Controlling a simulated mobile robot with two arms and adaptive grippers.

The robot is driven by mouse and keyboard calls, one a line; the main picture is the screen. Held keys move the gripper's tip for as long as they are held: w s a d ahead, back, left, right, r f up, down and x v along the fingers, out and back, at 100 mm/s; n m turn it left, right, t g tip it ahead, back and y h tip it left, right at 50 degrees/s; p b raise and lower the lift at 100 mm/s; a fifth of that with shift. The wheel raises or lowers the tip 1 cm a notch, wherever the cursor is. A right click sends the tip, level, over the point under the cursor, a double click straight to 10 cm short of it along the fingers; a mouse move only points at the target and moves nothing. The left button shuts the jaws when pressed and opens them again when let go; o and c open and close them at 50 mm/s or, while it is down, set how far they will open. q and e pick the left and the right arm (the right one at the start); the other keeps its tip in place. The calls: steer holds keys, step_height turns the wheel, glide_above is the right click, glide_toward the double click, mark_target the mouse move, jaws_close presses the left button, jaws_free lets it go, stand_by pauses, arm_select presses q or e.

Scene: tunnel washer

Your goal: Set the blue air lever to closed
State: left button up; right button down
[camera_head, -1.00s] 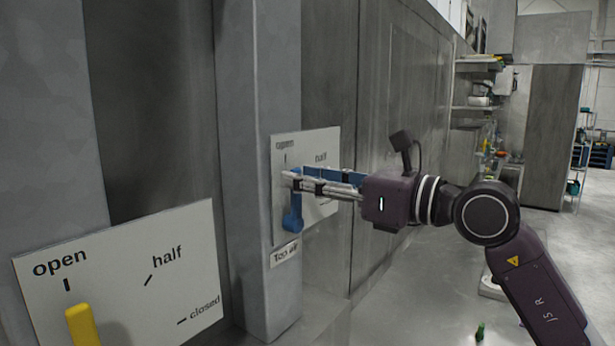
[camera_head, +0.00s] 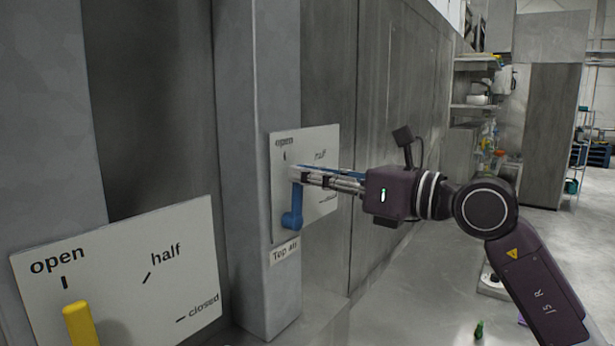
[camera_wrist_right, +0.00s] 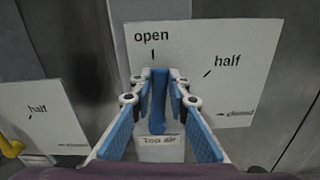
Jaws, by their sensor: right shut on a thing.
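The blue air lever (camera_head: 292,208) sits on a white plate (camera_head: 318,150) marked open, half and closed, with a "Top air" label (camera_head: 284,252) below. The lever stands about upright, its upper end towards the open mark. My right gripper (camera_head: 298,174) is shut on the lever's upper part. In the right wrist view the blue lever (camera_wrist_right: 158,105) stands between the two blue-padded fingers (camera_wrist_right: 160,85), under the open mark. The fingers hide part of the lever and of the half mark in the head view. My left gripper is not in view.
A second plate (camera_head: 125,270) with a yellow lever (camera_head: 80,325) near its open mark is at the near left. A grey post (camera_head: 250,120) carries the blue lever's plate. Shelves (camera_head: 475,95) stand far back; a small green object (camera_head: 479,330) lies on the open floor.

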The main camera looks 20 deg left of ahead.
steer(key=w+d+f+m+p, duration=0.2)
steer(key=w+f+m, duration=0.5)
steer(key=m, duration=1)
steer(key=shift+w+d+f+p, duration=0.15)
steer(key=shift+d+f+p, duration=0.25)
steer(key=shift+f+p, duration=0.45)
steer(key=c, duration=1.8)
jaws_free()
steer(key=shift+c, duration=0.2)
